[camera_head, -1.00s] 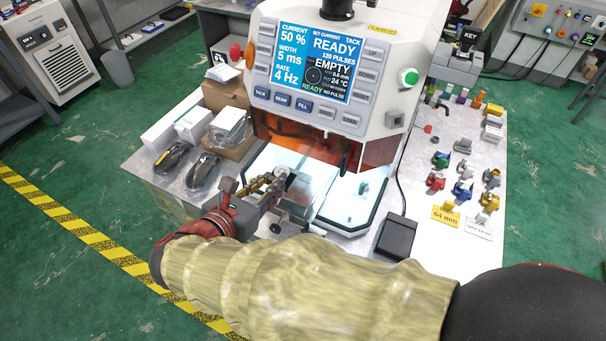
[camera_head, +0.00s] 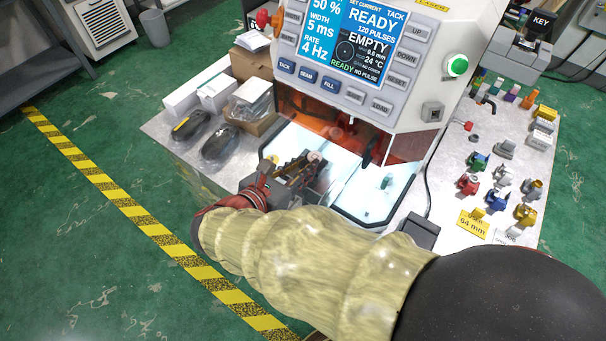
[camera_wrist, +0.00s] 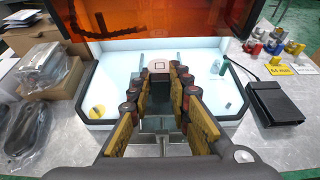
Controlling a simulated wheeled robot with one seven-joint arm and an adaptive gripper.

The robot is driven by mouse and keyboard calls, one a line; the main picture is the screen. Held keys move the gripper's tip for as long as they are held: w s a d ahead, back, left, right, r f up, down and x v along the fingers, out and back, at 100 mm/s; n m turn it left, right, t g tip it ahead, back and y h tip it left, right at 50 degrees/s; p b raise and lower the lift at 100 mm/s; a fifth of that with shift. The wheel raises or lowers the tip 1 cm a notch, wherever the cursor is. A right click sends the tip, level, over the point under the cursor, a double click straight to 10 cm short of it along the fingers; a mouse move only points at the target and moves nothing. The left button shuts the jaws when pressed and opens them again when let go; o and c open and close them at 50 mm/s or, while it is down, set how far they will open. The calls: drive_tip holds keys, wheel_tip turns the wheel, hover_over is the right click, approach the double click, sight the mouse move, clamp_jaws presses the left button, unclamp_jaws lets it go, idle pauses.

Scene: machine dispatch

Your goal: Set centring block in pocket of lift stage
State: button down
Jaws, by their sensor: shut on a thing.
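My gripper (camera_head: 306,164) reaches through the front opening of the machine, low over the bright chamber floor. In the wrist view its two fingers (camera_wrist: 160,82) are shut on a small pale tan block (camera_wrist: 159,65) at the tips, which I take for the centring block. A dark mark shows on its face. The block also shows as a pale, rounded shape in the head view (camera_head: 316,156). The lift stage and its pocket cannot be made out clearly; the fingers and block cover the middle of the chamber. Whether the block touches anything below is not clear.
The orange window (camera_wrist: 150,20) hangs over the opening. A small greenish part (camera_head: 386,182) stands on the chamber floor at right, and a yellow disc (camera_wrist: 97,111) lies at left. A black pedal (camera_wrist: 274,103) is outside right. Boxes and wrapped dark items (camera_head: 219,143) sit left.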

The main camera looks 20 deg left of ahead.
drive_tip(key=shift+f, duration=1.15)
drive_tip(key=shift+f, duration=0.15)
drive_tip(key=c, duration=1.7)
unclamp_jaws()
drive_tip(key=shift+o, duration=0.2)
